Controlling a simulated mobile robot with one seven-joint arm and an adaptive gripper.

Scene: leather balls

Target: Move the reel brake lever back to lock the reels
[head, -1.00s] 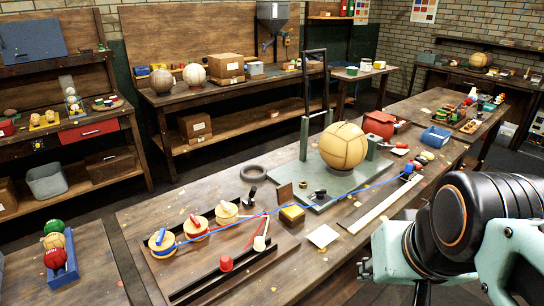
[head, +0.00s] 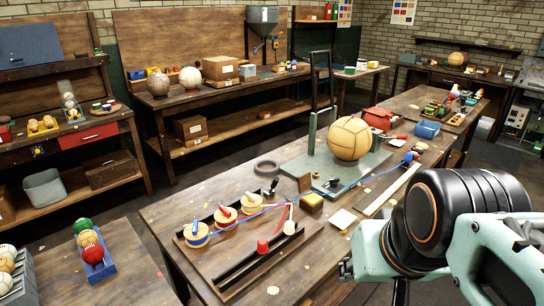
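Three yellow reels, with blue (head: 197,234), red (head: 225,217) and red-and-white (head: 250,203) tops, stand in a row on a wooden board with black rails (head: 262,262) on the near bench. A red-capped post (head: 262,247) and a white post (head: 289,226) stand to their right on the board. A small dark-handled lever (head: 271,188) stands just behind the reels, by the green plate. I cannot tell which piece is the reel brake lever or how it is set. My arm fills the lower right, apart from the reels. My gripper's fingertips do not show.
Blue and red cords run from the reels over the bench. A blue rack of balls (head: 98,270) stands on a separate table at lower left, with a floor gap between.

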